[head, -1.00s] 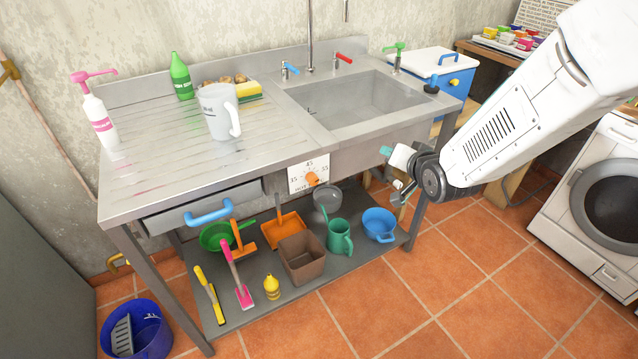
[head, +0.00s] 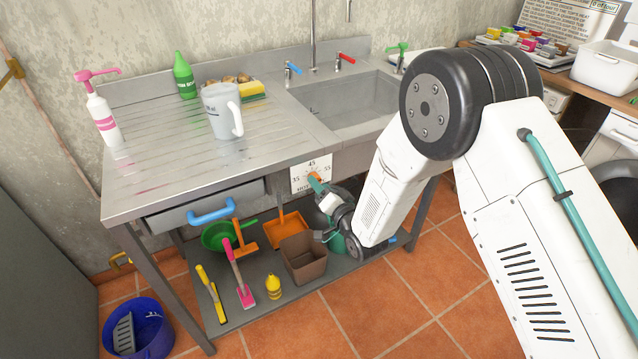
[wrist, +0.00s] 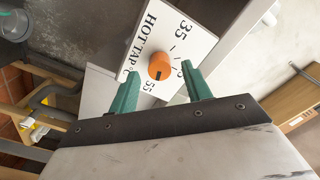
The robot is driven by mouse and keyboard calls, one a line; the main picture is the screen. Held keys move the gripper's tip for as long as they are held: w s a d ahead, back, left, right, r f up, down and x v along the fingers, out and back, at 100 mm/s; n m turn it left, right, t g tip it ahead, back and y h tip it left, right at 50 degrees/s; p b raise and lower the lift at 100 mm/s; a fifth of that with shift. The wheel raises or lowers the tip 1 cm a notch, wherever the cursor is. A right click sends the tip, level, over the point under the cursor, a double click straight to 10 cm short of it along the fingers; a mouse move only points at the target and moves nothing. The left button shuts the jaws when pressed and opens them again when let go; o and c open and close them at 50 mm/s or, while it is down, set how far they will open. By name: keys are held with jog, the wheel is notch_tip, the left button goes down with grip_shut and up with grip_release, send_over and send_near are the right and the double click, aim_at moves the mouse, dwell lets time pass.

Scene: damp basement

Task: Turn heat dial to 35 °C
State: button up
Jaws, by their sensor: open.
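The heat dial is a white plate (head: 298,184) on the front of the sink bench, with an orange knob (head: 313,176). In the wrist view the plate (wrist: 197,38) reads "HOT TAP °C", with 35 at the upper right and 55 at the bottom. The orange knob (wrist: 160,65) carries a dark mark on its lower side, toward the 55; its exact setting is unclear. My gripper (wrist: 161,71) is open, its two green fingers at either side just below the knob in the picture. I cannot tell whether they touch it. The 45 is hidden in the wrist view.
The metal bench (head: 150,165) has a drawer with a blue handle (head: 210,211) left of the dial. Below, a shelf holds a brown pot (head: 303,262), a green pan (head: 217,235) and several tools. A white jug (head: 220,112) stands on top.

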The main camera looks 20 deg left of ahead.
jog(key=shift+x, duration=1.05)
jog(key=c, duration=1)
jog(key=shift+n, duration=0.4)
jog(key=shift+s+a+n, duration=0.1)
jog(key=shift+n, duration=7.2)
jog(key=shift+s+a+n, duration=0.1)
jog(key=shift+n, duration=7.2)
